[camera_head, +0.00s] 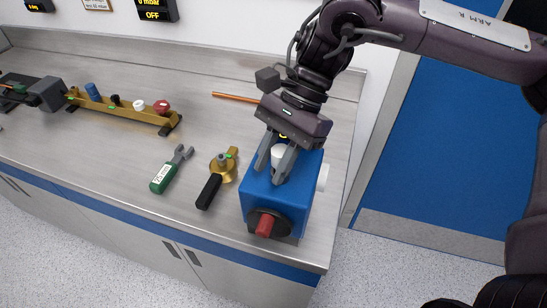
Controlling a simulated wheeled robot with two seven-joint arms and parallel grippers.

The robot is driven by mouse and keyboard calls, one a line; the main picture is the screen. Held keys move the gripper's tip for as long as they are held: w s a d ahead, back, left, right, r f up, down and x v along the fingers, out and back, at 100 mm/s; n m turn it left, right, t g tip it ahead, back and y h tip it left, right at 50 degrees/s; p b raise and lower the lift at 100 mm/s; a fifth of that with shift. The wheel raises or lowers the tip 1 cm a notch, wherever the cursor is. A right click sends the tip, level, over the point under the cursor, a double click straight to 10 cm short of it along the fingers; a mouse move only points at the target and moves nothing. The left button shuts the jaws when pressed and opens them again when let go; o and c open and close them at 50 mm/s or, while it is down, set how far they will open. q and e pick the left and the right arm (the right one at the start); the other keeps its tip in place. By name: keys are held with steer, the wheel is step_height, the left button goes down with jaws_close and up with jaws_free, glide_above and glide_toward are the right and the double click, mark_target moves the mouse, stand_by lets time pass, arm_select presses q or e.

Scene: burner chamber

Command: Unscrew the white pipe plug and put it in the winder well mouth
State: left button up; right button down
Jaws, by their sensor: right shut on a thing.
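A blue box-shaped unit (257,193) stands near the right end of the bench, with a red knob (265,225) on a dark disc at its front. My right gripper (276,162) reaches down from above and is shut on a white plug (279,153) at the top of this unit. The fingers partly hide the plug, and I cannot tell whether it is still seated. Another white round part (322,177) sticks out of the unit's right side. I cannot make out for sure which opening is the winder well mouth. My left gripper is not in view.
Left of the unit lie a brass fitting with a black handle (209,190) and a green-handled tool (163,178). A brass rack (95,103) holds coloured plugs. A copper rod (236,97) lies behind. The bench (120,165) is clear in front of the rack.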

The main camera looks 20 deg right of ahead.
steer(key=shift+f+b, duration=0.6)
steer(key=shift+f, duration=0.4)
steer(key=c, duration=1)
jaws_free()
steer(key=shift+r, duration=0.1)
steer(key=shift+c, duration=0.2)
